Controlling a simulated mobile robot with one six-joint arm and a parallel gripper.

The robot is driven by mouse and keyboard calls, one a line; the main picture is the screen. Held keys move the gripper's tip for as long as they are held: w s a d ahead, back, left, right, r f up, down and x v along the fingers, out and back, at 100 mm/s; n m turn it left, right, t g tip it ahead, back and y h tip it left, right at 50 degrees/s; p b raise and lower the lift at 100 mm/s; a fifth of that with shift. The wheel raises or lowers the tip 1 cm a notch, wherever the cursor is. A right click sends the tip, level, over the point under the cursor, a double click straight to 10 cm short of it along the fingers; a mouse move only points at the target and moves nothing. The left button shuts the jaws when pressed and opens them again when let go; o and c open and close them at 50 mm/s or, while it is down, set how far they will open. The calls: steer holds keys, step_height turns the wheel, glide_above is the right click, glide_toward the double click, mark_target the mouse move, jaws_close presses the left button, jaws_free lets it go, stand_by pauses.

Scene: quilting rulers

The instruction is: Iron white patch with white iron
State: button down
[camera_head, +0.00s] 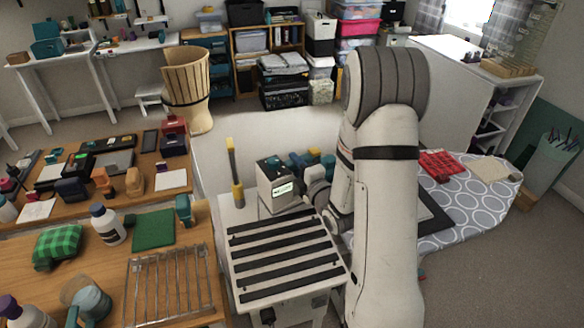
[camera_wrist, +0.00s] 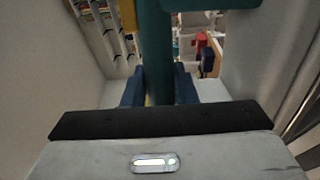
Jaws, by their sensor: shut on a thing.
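My gripper (camera_head: 322,168) is above the back of my base in the head view, partly hidden by my arm. In the wrist view its blue fingers (camera_wrist: 160,88) are shut on a teal upright part (camera_wrist: 155,45) of a larger thing. Most of that thing is out of view, so I cannot tell what it is. The ironing board (camera_head: 478,207) stands at the right, with a grey-and-white circle cover. A pale patch (camera_head: 488,168) lies flat at its far right end. A red checked cloth (camera_head: 440,165) lies left of the patch. I cannot make out a white iron.
A wooden table (camera_head: 80,262) at the left holds many tools, a wire rack (camera_head: 170,287), a green mat (camera_head: 153,229) and bottles. A dark-edged mat (camera_head: 432,212) on the board is partly behind my arm. A tall wooden basket (camera_head: 187,85) stands at the back.

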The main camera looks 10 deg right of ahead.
steer(key=s+d+r+m+h+b, duration=0.1)
steer(key=s+d+h+b, duration=0.1)
steer(key=d, duration=1)
steer(key=s+d+r+m+h+b, duration=0.1)
steer(key=s+d+b, duration=0.4)
steer(key=d, duration=0.8)
steer(key=shift+s+t+h, duration=0.3)
steer(key=shift+s+h, duration=0.1)
steer(key=shift+s, duration=0.5)
steer(key=shift+f+b, duration=0.15)
steer(key=shift+b, duration=0.55)
step_height(320, 180, down, 4)
steer(key=b, duration=0.6)
steer(key=shift+s+f, duration=0.1)
steer(key=shift+f, duration=0.15)
steer(key=shift+f+b, duration=1.15)
steer(key=shift+b, duration=0.15)
